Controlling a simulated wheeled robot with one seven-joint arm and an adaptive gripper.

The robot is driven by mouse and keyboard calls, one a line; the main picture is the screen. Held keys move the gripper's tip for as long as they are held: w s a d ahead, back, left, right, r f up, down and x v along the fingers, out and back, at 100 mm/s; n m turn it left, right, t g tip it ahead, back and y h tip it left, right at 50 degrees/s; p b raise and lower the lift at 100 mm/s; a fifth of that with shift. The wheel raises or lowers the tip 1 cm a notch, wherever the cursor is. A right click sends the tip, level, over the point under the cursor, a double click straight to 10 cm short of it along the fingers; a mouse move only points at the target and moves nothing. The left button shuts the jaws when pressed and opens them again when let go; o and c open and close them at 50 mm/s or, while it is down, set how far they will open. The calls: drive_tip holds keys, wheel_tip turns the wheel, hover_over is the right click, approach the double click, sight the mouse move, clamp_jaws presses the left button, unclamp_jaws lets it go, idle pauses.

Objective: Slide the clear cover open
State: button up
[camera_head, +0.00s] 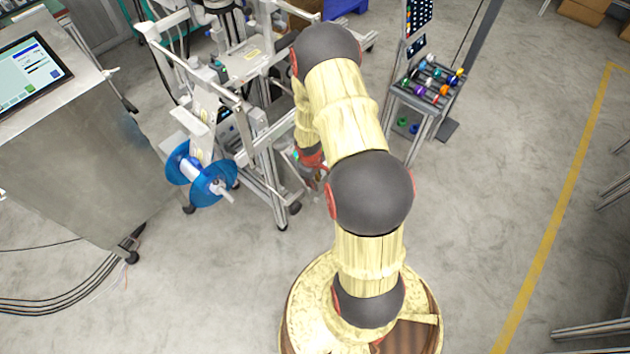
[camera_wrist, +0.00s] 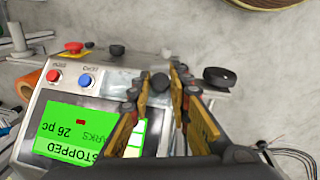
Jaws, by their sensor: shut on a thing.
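In the wrist view, my gripper (camera_wrist: 162,84) is shut on a black round knob (camera_wrist: 159,80), with one finger on each side of it. A pale see-through patch (camera_wrist: 117,79) lies left of the knob, beside the blue button; it looks like the clear cover, but its edges are hard to make out. My fingers hide part of it. In the head view, the machine frame (camera_head: 262,140) stands left of my arm. My arm hides most of the gripper and the cover there.
The wrist view shows a green screen (camera_wrist: 75,130), a red button (camera_wrist: 53,76) and a blue button (camera_wrist: 84,80). The head view shows a blue reel (camera_head: 213,184), a steel cabinet (camera_head: 85,150) and a rack of coloured spools (camera_head: 430,85).

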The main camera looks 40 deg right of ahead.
clamp_jaws()
drive_tip(key=w+r+p, duration=0.2)
drive_tip(key=p, duration=0.1)
drive_tip(key=shift+w+r, duration=0.1)
drive_tip(key=shift+r, duration=0.25)
drive_tip(key=shift+w+a+r+p, duration=0.1)
drive_tip(key=shift+w+r+p, duration=0.2)
drive_tip(key=shift+w, duration=0.1)
drive_tip(key=shift+f, duration=0.15)
drive_tip(key=o, duration=0.8)
unclamp_jaws()
drive_tip(key=shift+o, duration=0.2)
